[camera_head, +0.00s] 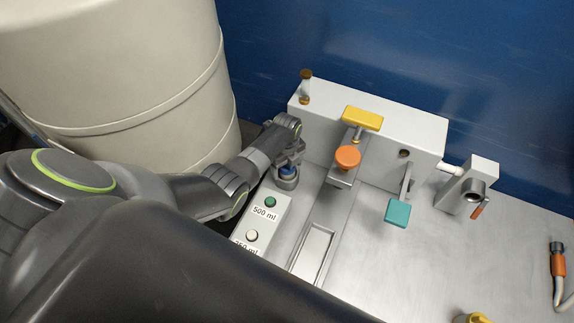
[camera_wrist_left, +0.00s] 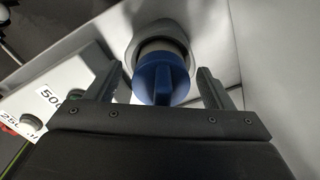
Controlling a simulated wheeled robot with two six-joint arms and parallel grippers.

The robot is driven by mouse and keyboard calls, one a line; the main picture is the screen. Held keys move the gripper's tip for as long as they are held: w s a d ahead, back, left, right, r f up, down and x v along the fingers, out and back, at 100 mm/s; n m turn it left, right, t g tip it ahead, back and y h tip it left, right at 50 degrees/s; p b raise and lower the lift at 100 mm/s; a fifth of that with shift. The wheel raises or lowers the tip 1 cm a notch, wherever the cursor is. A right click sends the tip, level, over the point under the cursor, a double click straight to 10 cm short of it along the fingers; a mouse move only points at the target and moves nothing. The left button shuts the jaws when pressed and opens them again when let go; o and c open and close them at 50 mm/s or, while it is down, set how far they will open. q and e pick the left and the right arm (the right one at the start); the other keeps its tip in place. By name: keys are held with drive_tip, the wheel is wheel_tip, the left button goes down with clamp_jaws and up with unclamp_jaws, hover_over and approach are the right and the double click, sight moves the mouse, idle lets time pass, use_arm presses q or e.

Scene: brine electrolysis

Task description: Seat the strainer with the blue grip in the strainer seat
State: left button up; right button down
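The strainer's blue grip (camera_wrist_left: 160,80) shows in the left wrist view, with a pale cylindrical part behind it inside a grey round collar (camera_wrist_left: 187,27). In the head view a little of the blue grip (camera_head: 288,170) shows above the collar (camera_head: 286,182), at the left end of the steel bench. My left gripper (camera_head: 287,157) is at the grip. In the left wrist view my left gripper (camera_wrist_left: 160,88) is open, one finger on each side of the blue grip, with gaps on both sides. How deep the strainer sits is hidden. My right gripper is not in view.
A white button panel (camera_head: 262,224) labelled 500 ml lies in front of the collar. A white housing (camera_head: 410,125) stands behind, with a yellow handle (camera_head: 362,118), an orange knob (camera_head: 347,157) and a teal handle (camera_head: 398,213).

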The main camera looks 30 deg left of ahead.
use_arm(q)
drive_tip(key=shift+r, duration=0.45)
wheel_tip(320, 180, up, 16)
drive_tip(key=shift+r+b, duration=0.25)
drive_tip(key=shift+b, duration=0.2)
